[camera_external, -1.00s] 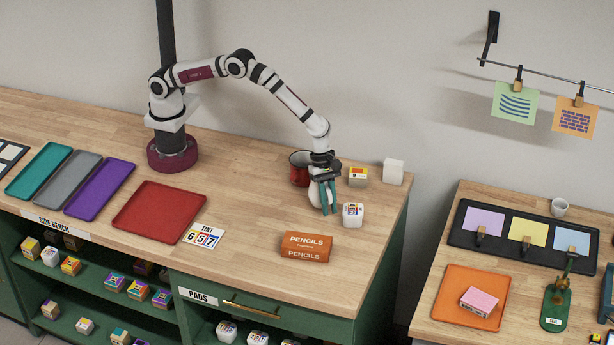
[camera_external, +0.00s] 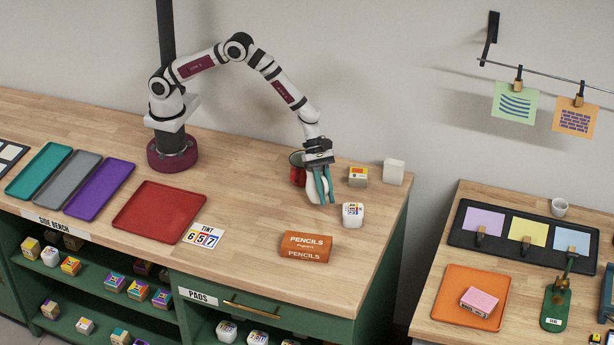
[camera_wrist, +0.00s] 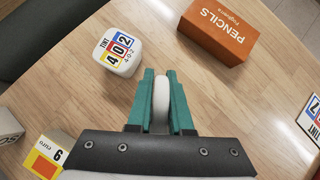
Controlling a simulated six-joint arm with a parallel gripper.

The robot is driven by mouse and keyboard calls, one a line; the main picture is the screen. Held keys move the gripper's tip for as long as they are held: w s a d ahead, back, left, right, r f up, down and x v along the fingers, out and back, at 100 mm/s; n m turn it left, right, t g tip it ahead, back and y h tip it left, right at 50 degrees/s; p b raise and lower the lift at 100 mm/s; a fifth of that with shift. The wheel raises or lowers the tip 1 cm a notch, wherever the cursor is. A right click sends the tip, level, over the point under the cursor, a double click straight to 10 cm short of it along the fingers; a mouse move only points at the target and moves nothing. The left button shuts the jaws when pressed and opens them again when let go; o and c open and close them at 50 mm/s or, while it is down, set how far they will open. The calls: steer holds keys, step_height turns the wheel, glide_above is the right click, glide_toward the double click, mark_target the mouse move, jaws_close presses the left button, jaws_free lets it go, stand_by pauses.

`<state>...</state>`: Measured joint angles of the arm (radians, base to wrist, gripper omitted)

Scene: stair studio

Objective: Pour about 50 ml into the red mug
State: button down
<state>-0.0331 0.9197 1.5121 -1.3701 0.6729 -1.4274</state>
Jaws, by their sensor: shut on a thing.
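The red mug (camera_external: 296,176) stands on the wooden bench behind and left of my gripper and is partly hidden by it. Its rim and dark inside show in part, and I cannot tell what is in it. My gripper (camera_external: 325,200) points down with teal fingers shut on a white rounded vessel (camera_external: 313,192), just in front of the mug. In the wrist view the white vessel (camera_wrist: 162,98) shows as a narrow upright strip between the teal fingertips (camera_wrist: 160,73). Most of it is hidden. The mug is not in the wrist view.
A white tint pot (camera_external: 352,214), also in the wrist view (camera_wrist: 117,52), stands right of my gripper. An orange pencils box (camera_external: 306,247) lies in front. A yellow-labelled block (camera_external: 358,177) and a white block (camera_external: 393,172) stand behind right. The red tray (camera_external: 158,212) lies left.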

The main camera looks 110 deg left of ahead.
mark_target(323, 176)
steer(key=shift+s+a+r+t+h, duration=0.55)
steer(key=shift+a+r+t+h, duration=0.2)
steer(key=shift+h, duration=0.15)
steer(key=r, duration=0.1)
steer(key=r+t+h, duration=0.1)
steer(key=s+a+r, duration=0.1)
steer(key=shift+s+a+r, duration=0.1)
steer(key=shift+s+a+r+t+h, duration=0.2)
steer(key=shift+r+t+h, duration=0.2)
steer(key=shift+r+h, duration=0.15)
steer(key=shift+s+a+r+t+h, duration=0.1)
steer(key=shift+a+r+t+h, duration=0.05)
steer(key=shift+r+t+h, duration=0.4)
steer(key=shift+s+a+r+t+h, duration=0.2)
steer(key=shift+r+t+h, duration=0.1)
steer(key=shift+r+h, duration=0.25)
steer(key=shift+s+a+r+t+h+b, duration=0.15)
steer(key=shift+a+r+t+h+b, duration=0.1)
steer(key=shift+r+t+h+b, duration=0.3)
steer(key=shift+s+a+r+t+h, duration=0.2)
steer(key=shift+r+t+h, duration=0.1)
steer(key=shift+r, duration=0.15)
steer(key=shift+s+a+r+b, duration=0.1)
steer(key=shift+r+b, duration=0.05)
steer(key=shift+b, duration=0.25)
